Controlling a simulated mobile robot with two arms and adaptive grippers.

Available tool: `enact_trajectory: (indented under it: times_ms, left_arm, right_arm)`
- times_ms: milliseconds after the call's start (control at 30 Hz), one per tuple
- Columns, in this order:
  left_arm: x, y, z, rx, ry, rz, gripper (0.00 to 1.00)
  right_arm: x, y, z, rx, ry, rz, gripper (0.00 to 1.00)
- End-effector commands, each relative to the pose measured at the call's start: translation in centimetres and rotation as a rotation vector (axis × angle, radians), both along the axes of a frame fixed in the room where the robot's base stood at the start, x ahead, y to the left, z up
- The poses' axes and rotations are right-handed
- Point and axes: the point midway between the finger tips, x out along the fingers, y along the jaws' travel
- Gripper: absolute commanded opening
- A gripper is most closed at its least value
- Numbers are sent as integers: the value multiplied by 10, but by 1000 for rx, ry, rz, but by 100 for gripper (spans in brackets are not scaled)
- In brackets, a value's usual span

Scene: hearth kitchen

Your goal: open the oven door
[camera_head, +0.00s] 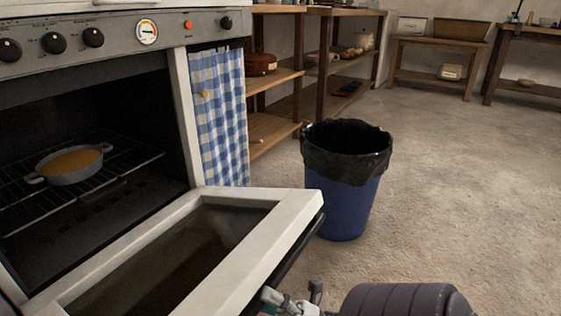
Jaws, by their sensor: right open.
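The oven (185,110) stands at the left with its front facing me. Its door (245,285) is swung down and lies open, close to level, with a dark glass panel framed in white. A dark handle bar (290,258) runs along the door's outer edge. Inside, a grey two-handled pan (70,177) with orange-brown contents sits on the wire rack (115,170). My right gripper (293,301) is at the bottom, open, beside the handle at the door's outer edge; the picture does not show clearly whether it touches. My left gripper is not in view.
A blue bin (343,208) with a black liner stands just beyond the door's far corner. A blue checked towel (220,118) hangs beside the oven. Wooden shelves (272,128) and low tables (431,43) stand behind. The floor at the right is clear.

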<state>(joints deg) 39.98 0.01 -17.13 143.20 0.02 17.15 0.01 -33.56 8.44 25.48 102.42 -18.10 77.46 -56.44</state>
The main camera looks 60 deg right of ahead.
Motion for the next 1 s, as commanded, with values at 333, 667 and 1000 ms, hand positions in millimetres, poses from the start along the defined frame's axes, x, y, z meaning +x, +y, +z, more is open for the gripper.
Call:
enact_trajectory:
  times_ms: [333, 667, 1000]
  left_arm:
    - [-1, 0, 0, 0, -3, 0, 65]
    - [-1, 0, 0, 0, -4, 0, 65]
    - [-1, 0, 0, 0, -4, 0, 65]
  right_arm:
    - [-46, -31, -50, 2, 6, -5, 58]
    - [-67, -44, -73, 0, 1, -3, 58]
    - [-67, -44, -73, 0, 1, -1, 58]
